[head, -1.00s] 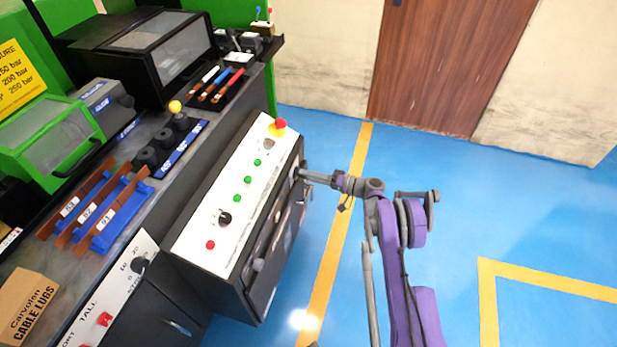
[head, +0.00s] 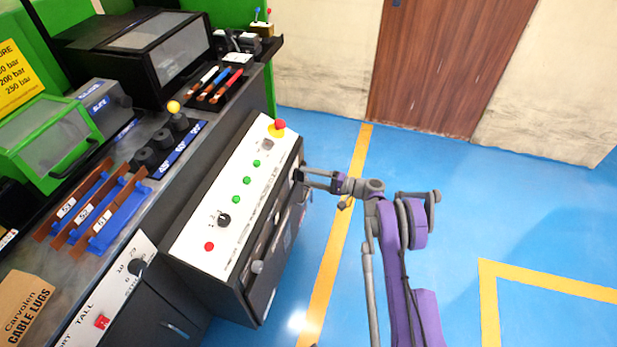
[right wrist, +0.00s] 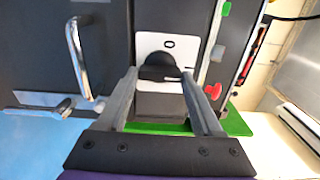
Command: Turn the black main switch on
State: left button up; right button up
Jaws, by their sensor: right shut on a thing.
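The black main switch (right wrist: 158,67) shows in the right wrist view as a dark rotary knob on a white plate with small marks, on the dark side face of the control cabinet. In the head view the switch is mostly hidden by the fingertips. My right gripper (right wrist: 158,77) has one grey finger on each side of the knob and is shut on it. In the head view my right gripper (head: 303,174) reaches the cabinet's right side from the right. My left gripper is not in view.
The control cabinet's white panel (head: 190,243) carries green and red buttons, a black selector and a red emergency stop (head: 280,125). A metal handle (right wrist: 77,58) stands out left of the switch in the right wrist view. Blue floor (head: 445,200) right of the cabinet is clear.

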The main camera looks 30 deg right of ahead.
jog(key=o, duration=1.4)
jog(key=shift+c, duration=0.2)
jog(key=shift+s, duration=0.1)
jog(key=p+v, duration=0.2)
jog(key=v, duration=0.8)
jog(key=shift+s+d, duration=0.2)
jog(key=shift+s, duration=0.1)
